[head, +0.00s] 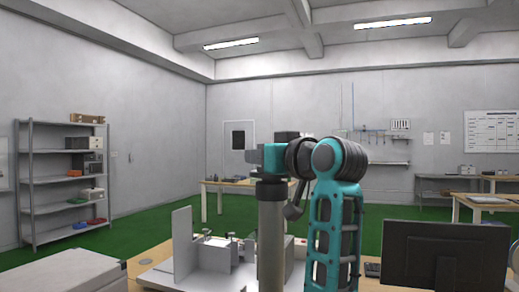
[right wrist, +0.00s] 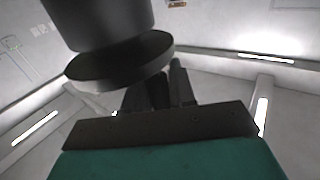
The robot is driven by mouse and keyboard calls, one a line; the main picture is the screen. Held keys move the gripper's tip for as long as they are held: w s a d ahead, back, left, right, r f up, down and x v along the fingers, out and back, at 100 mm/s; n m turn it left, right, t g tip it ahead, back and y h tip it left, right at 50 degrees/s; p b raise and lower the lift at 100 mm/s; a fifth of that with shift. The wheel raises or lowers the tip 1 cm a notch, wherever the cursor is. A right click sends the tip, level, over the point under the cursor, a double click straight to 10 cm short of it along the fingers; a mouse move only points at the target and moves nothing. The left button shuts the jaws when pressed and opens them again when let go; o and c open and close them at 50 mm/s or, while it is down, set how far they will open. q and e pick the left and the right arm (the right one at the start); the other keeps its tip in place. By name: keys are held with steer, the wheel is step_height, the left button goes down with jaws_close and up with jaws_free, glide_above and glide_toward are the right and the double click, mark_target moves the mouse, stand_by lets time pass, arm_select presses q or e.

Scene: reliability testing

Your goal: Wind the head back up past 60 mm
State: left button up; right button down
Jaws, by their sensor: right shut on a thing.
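A grey upright column (head: 271,235) with a dark cap stands in the middle of the head view. In the right wrist view a dark cylinder with a wide disc (right wrist: 120,68) fills the upper left and partly covers the fingers. My right gripper (head: 252,157) is at the height of the cap and just above it, at the end of my teal arm. In the right wrist view its dark fingers (right wrist: 160,88) are shut on a dark part beside the disc, which is mostly hidden. No height reading is legible. My left gripper is not in view.
A pale fixture with an upright panel (head: 182,245) and small blocks stands on the wooden bench left of the column. A grey box (head: 65,272) is at the lower left and a black monitor (head: 445,255) at the lower right. Shelves and other benches are far off.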

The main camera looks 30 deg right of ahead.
steer(key=n+y, duration=0.2)
steer(key=y, duration=0.1)
steer(key=n+g+y+p, duration=0.1)
steer(key=shift+s+d+y, duration=0.25)
steer(key=shift+s+y, duration=0.05)
steer(key=shift+s, duration=0.05)
steer(key=shift+s+f+n+g+y, duration=0.15)
steer(key=shift+n+g+y, duration=0.5)
steer(key=shift+y, duration=0.65)
steer(key=c, duration=1)
jaws_free()
steer(key=shift+c, duration=0.2)
steer(key=b+v, duration=0.2)
steer(key=v, duration=1.1)
